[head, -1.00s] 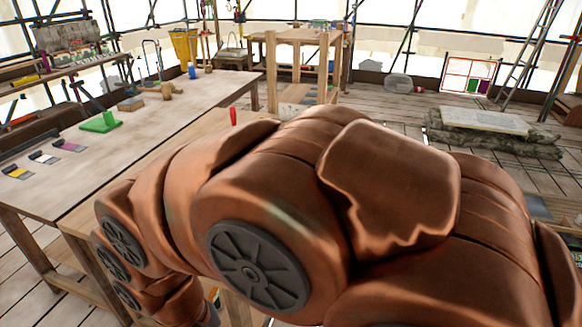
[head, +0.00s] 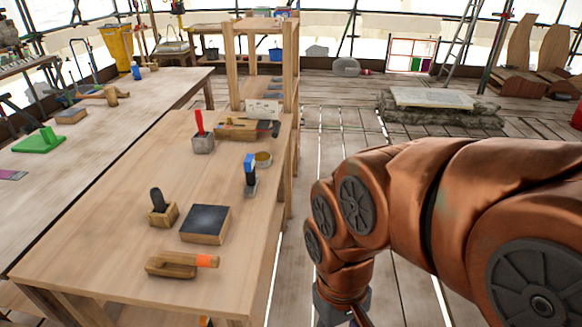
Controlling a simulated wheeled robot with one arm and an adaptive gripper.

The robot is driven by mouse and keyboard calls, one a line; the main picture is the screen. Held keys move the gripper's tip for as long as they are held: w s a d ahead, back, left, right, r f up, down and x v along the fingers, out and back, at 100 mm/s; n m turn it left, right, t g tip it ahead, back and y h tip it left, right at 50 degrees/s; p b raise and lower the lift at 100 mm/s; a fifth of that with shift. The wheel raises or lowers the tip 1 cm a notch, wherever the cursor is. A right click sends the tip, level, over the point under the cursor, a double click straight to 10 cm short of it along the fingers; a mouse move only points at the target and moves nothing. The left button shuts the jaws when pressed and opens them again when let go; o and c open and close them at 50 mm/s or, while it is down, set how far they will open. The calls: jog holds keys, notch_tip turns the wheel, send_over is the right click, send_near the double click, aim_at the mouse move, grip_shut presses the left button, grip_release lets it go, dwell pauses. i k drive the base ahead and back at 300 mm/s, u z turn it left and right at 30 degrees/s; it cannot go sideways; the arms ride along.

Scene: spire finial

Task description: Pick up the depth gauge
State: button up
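I cannot tell for sure which tool is the depth gauge. Several small tools lie on the near wooden table (head: 110,240). A blue-topped upright tool with a grey metal base (head: 250,176) stands near its right edge. A wooden tool with an orange end (head: 181,265) lies near the front. A wooden block with a dark knob (head: 163,208) stands beside a dark-topped block (head: 206,224). My gripper (head: 343,312) shows only partly at the bottom edge, below my copper-coloured arm, right of the table and apart from the tools. Its fingers are not clear.
A red-handled grey block (head: 201,134), a wooden plane-like tool (head: 238,131) and a tape-like ring (head: 262,159) sit at the table's back. A longer bench (head: 150,92) stands left. Plank floor right of the table is open up to a stone slab (head: 432,98).

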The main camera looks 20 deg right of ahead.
aim_at(252, 179)
jog(key=z, duration=0.05)
jog(key=k, duration=0.35)
jog(key=u, duration=0.35)
jog(key=i, duration=0.85)
jog(key=u, duration=0.85)
